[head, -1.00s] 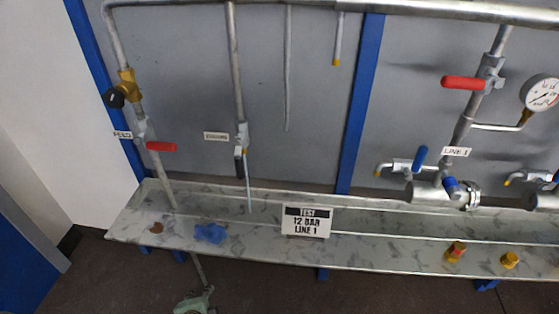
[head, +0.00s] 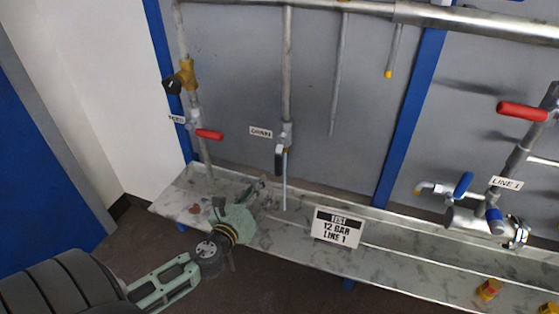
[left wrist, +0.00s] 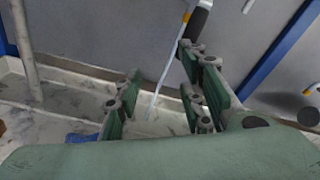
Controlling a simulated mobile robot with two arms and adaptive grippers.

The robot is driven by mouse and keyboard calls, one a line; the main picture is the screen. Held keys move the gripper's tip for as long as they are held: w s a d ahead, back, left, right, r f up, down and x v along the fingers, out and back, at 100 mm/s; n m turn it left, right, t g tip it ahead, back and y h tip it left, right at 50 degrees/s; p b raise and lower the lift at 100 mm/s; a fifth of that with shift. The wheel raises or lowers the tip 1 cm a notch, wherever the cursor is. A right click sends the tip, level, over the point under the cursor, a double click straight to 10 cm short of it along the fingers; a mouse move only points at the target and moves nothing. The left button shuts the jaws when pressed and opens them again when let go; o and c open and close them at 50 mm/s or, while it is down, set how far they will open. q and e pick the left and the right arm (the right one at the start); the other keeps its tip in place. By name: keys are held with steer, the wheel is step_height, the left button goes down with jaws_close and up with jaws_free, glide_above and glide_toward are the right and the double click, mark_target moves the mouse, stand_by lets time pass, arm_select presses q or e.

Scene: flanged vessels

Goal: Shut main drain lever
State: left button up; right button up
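The main drain valve (head: 286,134) sits on a vertical pipe beside a "DRAIN" label (head: 261,132). Its black lever (head: 279,161) points down, roughly along the pipe; a thin tube runs below. In the left wrist view the black lever (left wrist: 200,20) is at the top, above and beyond the fingertips. My left gripper (head: 262,187) is over the tray, below and left of the lever, apart from it. My right gripper is not in view.
A feed valve with a red lever (head: 209,134) stands left of the drain pipe. A "TEST 12 BAR LINE 1" sign (head: 338,228) stands on the marbled tray (head: 290,240). A blue cloth-like item (left wrist: 82,137) lies near the gripper. Line 1 valves are at right.

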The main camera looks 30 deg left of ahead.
mark_target(276, 164)
arm_select(q)
steer(key=w+r+m+h, duration=0.1)
steer(key=w+m, duration=0.1)
steer(key=w+d+r+m+t+p, duration=0.1)
steer(key=w+r+m, duration=0.1)
steer(key=w, duration=0.1)
steer(key=w+r+m+h, duration=0.1)
steer(key=w+r+m, duration=0.1)
steer(key=m, duration=0.1)
steer(key=shift+w+d+r+t+h, duration=0.1)
steer(key=shift+w+d+t+h, duration=0.05)
steer(key=shift+w+t+h, duration=0.2)
steer(key=shift+w+p, duration=0.3)
steer(key=shift+w, duration=0.55)
steer(key=shift+c, duration=0.5)
steer(key=c, duration=0.7)
jaws_close()
